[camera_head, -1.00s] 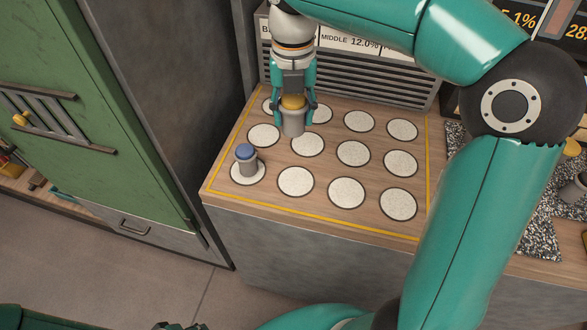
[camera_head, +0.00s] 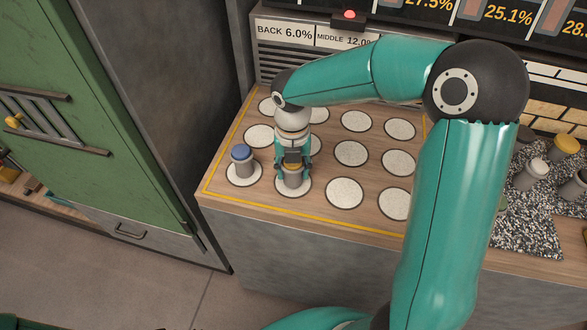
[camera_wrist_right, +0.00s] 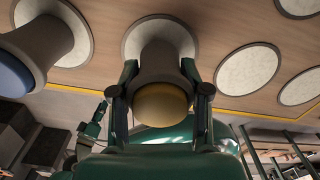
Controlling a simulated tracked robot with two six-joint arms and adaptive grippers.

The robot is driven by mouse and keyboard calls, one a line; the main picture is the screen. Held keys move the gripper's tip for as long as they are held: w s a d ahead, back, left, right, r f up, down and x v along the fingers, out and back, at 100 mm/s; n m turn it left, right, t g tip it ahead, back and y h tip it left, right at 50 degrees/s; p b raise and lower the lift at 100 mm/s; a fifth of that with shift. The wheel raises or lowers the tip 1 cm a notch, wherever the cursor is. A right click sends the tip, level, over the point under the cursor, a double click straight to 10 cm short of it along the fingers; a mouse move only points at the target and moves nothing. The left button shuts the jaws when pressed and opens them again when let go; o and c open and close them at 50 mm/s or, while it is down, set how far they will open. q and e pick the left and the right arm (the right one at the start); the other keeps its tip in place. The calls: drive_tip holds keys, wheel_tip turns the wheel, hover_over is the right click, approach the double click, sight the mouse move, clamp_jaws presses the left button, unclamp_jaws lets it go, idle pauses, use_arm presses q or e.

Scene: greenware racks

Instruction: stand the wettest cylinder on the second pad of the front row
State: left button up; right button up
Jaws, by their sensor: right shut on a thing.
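A grey cylinder with a yellow top (camera_head: 293,181) is between the fingers of my right gripper (camera_head: 293,174), which is shut on it. It is upright at the second pad from the left in the front row (camera_head: 304,191). In the right wrist view, the yellow top (camera_wrist_right: 160,104) faces the camera and the base meets the pad's outline (camera_wrist_right: 188,40); I cannot tell whether it touches. A blue-topped grey cylinder (camera_head: 243,164) stands on the first front pad (camera_head: 231,179), just left. My left gripper is not in view.
The other pads, such as the third front pad (camera_head: 344,193), look empty where visible. More cylinders, one yellow-topped (camera_head: 566,144), stand on a speckled mat (camera_head: 515,222) at right. A sign (camera_head: 284,31) reads back 6.0%. Moisture displays (camera_head: 505,15) are partly cut off.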

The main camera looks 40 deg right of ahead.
drive_tip(key=shift+f, duration=0.25)
drive_tip(key=shift+f, duration=0.15)
drive_tip(key=o, duration=1.3)
wheel_tip(320, 180, up, 11)
drive_tip(key=shift+w+f+p, duration=0.1)
drive_tip(key=shift+p, duration=0.2)
drive_tip(key=shift+r, duration=0.8)
